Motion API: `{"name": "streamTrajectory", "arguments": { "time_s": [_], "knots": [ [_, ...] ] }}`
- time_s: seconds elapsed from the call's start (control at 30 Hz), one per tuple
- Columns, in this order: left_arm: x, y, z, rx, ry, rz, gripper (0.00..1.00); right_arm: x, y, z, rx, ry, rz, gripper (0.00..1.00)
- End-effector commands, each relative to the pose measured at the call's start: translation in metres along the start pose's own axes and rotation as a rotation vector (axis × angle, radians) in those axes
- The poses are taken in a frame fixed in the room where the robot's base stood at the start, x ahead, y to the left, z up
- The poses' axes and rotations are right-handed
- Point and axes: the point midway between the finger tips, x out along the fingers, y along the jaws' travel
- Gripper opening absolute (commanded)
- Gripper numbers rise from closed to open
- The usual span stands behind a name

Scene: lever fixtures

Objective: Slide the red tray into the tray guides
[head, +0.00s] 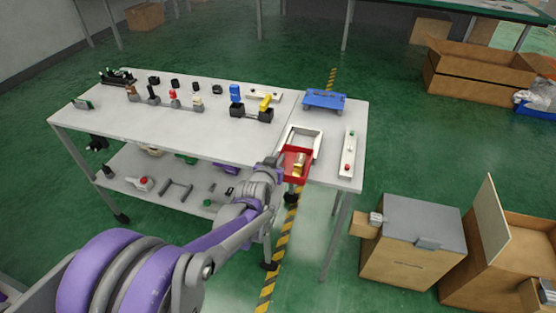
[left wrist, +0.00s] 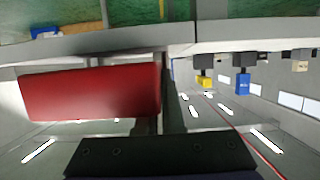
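The red tray (head: 296,176) is at the front edge of the table, at the near end of the white tray guides (head: 318,143), with a gold object (head: 299,163) in it. I cannot tell how far it sits between the guides. My left gripper (head: 279,163) is at the tray's left side. In the left wrist view the red tray (left wrist: 90,92) shows large, with a dark gripper part below it in the picture. The fingertips are hidden, so I cannot tell whether they hold the tray. My right gripper is in neither view.
Right of the guides is a white strip (head: 348,154) with red and green parts. Behind is a blue platform (head: 324,100). Left are blue and yellow levers (head: 251,106) and several small fixtures. A grey-topped cabinet (head: 411,232) stands on the floor at right.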

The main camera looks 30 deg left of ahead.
Motion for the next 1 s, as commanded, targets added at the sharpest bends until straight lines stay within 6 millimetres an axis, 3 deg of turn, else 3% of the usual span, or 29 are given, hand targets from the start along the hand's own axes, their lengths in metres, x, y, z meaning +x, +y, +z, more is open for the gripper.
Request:
{"name": "streamTrajectory", "arguments": {
  "time_s": [0.43,0.63,1.0],
  "knots": [
    [0.0108,0.0001,-0.0040,0.000,0.001,0.000,0.00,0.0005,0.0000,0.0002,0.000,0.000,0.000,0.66],
    [0.0105,0.0000,-0.0039,0.000,0.001,0.000,0.39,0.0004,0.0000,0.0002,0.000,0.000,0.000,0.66],
    [0.0059,0.0000,-0.0040,0.000,0.000,0.000,0.40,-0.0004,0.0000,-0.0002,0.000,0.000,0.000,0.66]
  ]
}}
